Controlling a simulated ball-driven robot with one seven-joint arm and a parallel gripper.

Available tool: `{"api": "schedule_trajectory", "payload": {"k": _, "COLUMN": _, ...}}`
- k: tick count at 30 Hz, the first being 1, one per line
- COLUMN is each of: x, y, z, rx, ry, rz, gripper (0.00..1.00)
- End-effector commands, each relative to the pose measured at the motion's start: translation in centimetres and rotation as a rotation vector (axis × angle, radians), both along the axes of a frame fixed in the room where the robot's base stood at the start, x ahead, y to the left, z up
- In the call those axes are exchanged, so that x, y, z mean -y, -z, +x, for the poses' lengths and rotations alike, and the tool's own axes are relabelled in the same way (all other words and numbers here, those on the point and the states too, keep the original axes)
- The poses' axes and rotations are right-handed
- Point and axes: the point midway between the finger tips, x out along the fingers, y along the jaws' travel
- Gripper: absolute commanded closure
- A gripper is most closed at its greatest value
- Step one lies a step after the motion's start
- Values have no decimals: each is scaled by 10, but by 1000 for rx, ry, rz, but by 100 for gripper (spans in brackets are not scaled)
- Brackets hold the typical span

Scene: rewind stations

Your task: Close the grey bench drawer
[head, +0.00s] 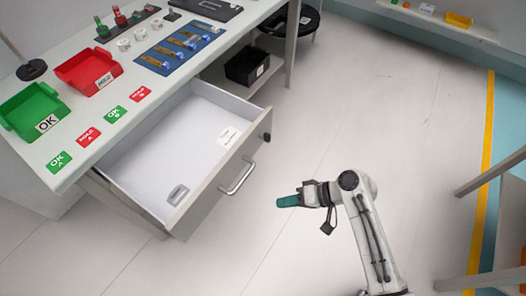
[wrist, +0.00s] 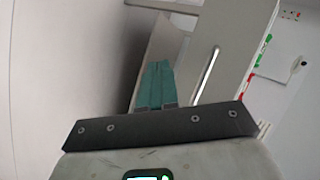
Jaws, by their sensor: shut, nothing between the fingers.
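The grey bench drawer (head: 202,192) stands pulled out from under the bench in the head view. Its bar handle (head: 238,178) is on the front panel, with a dark round knob or lock near the far end. A small metal item and a white label lie inside it. My gripper (head: 279,202) has teal fingers and is shut and empty. It is in front of the drawer, apart from the handle in the head view. In the wrist view the shut fingers (wrist: 156,72) point toward the drawer front, with the handle (wrist: 207,75) to their right.
The bench top (head: 165,92) carries a green tray (head: 36,108), a red tray (head: 88,70), OK and HOLD cards and a blue mat with parts. A black box (head: 247,66) sits on a lower shelf. Open floor lies right of the drawer. Another bench's legs stand at the right edge.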

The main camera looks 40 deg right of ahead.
Motion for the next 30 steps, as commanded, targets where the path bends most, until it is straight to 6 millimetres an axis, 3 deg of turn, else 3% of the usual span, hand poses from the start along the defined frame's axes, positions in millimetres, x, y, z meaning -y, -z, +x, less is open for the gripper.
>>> {"api": "schedule_trajectory", "payload": {"k": 1, "x": 13, "y": 9, "z": 10, "rx": 53, "ry": 84, "rz": 78, "gripper": 100}}
{"api": "schedule_trajectory", "payload": {"k": 6, "x": 61, "y": 3, "z": 36, "rx": 244, "ry": 341, "rz": 320, "gripper": 100}}
{"api": "schedule_trajectory", "payload": {"k": 9, "x": 88, "y": -3, "z": 41, "rx": 332, "ry": 455, "rz": 414, "gripper": 100}}
{"api": "schedule_trajectory", "payload": {"k": 13, "x": 109, "y": -9, "z": 43, "rx": 396, "ry": 539, "rz": 484, "gripper": 100}}
{"api": "schedule_trajectory", "payload": {"k": 20, "x": 110, "y": -14, "z": 57, "rx": 416, "ry": 556, "rz": 504, "gripper": 100}}
{"api": "schedule_trajectory", "payload": {"k": 30, "x": 93, "y": -14, "z": 119, "rx": 412, "ry": 553, "rz": 502, "gripper": 100}}
